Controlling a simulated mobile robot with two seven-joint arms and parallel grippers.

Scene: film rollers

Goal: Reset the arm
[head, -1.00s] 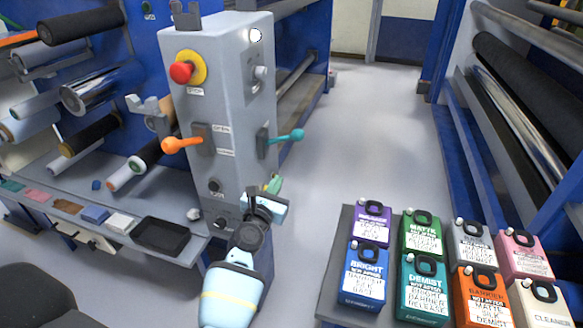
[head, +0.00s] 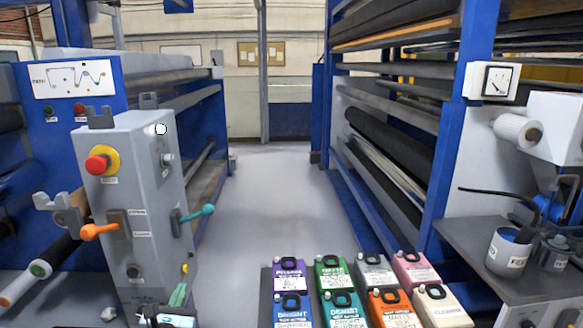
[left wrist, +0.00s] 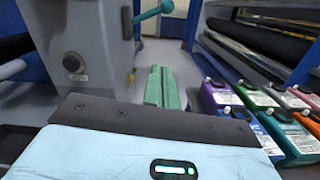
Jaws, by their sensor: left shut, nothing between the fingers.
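My left gripper (head: 178,294) shows at the bottom edge of the head view, low in front of the grey control box (head: 128,220). Its green fingers also show in the left wrist view (left wrist: 161,88), closed together with nothing between them. They point ahead, with the control box on their left and the colored containers on their right. They look apart from both. Most of my left arm is below the head view. My right gripper is in neither view now.
The control box has a red button (head: 97,164), an orange lever (head: 99,231) and a teal lever (head: 197,213). Several colored containers (head: 338,308) stand at the bottom center-right. A side table (head: 480,250) with a labeled cup (head: 508,252) is at right. The middle aisle floor (head: 265,190) is clear.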

